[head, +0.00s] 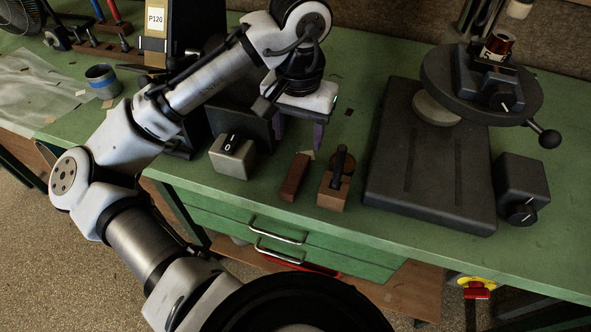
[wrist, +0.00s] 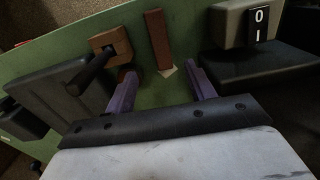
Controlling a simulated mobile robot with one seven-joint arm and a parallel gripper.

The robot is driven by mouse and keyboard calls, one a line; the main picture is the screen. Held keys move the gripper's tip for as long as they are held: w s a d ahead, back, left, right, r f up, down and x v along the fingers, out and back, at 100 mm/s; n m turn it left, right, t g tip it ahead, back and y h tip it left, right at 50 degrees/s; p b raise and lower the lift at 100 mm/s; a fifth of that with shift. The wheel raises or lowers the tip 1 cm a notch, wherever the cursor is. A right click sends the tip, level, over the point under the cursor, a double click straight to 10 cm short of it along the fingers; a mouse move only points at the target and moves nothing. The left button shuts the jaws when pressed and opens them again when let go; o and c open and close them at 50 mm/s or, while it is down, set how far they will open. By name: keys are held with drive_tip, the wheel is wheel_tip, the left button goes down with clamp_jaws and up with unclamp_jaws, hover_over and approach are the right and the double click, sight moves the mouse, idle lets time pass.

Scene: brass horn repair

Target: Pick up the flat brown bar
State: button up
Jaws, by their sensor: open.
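The flat brown bar (head: 295,178) is a reddish-brown strip lying on the green bench near its front edge, between a grey switch box and a wooden block with a black handle. In the wrist view the bar (wrist: 158,38) lies ahead of the fingers, roughly in line with the gap between them. My gripper (head: 298,146) is open and empty, its two purple fingers pointing down behind the bar in the head view. The wrist view also shows the open fingers (wrist: 161,82), apart from the bar.
The grey switch box (head: 232,156) stands left of the bar. The wooden block with the black handle (head: 333,192) stands close on its right. A drill press base (head: 430,170) fills the bench farther right. A small pale scrap (head: 308,155) lies at the bar's far end.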

sight(297, 170)
wheel_tip(297, 170, down, 11)
drive_tip(key=shift+w+a+r+p, duration=0.1)
drive_tip(key=shift+p, duration=0.3)
drive_tip(key=c, duration=1.1)
drive_tip(key=shift+o, duration=0.2)
drive_tip(key=shift+r, duration=0.1)
